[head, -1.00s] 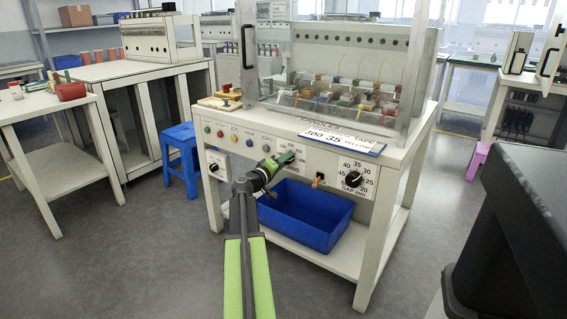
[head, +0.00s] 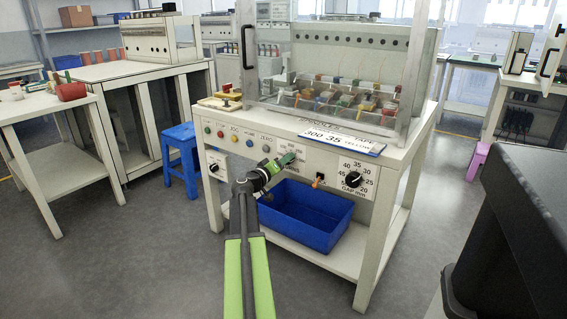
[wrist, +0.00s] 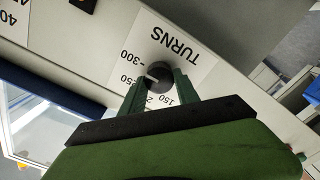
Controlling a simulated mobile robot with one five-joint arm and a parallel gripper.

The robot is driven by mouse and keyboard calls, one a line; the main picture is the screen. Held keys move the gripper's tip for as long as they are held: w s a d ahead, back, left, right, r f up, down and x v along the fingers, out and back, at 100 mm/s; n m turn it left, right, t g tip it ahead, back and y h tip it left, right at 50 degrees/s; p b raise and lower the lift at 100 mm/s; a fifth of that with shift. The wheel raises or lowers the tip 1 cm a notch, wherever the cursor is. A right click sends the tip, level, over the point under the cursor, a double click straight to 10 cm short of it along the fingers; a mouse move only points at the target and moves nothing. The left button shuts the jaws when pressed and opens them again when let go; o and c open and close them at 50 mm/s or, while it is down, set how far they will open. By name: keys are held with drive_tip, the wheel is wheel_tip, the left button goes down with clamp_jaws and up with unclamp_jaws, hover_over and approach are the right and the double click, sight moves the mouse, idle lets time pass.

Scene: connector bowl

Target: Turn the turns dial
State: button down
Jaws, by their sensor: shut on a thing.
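The turns dial (wrist: 157,74) is a dark round knob on a white label reading TURNS, with 300, 250 and 150 around it. Its white mark points towards the 250 side in the wrist view. My green-fingered gripper (wrist: 160,84) is shut on the dial, one finger on each side. In the head view my gripper (head: 284,161) is at the front panel of the winding machine's bench (head: 225,135) and covers the dial. A card (head: 342,140) above the panel shows 300 and 35.
The GAP mm dial (head: 353,180) and an orange-tipped switch (head: 317,181) are right of my gripper. Coloured buttons (head: 220,134) are to its left. A blue bin (head: 307,217) stands on the shelf below. A blue stool (head: 180,160) is at the left.

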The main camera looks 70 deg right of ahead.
drive_tip(key=c, duration=1.1)
unclamp_jaws()
drive_tip(key=shift+w, duration=0.3)
drive_tip(key=shift+o, duration=1)
drive_tip(key=shift+s, duration=0.15)
drive_tip(key=v, duration=1.7)
drive_tip(key=shift+a, duration=0.25)
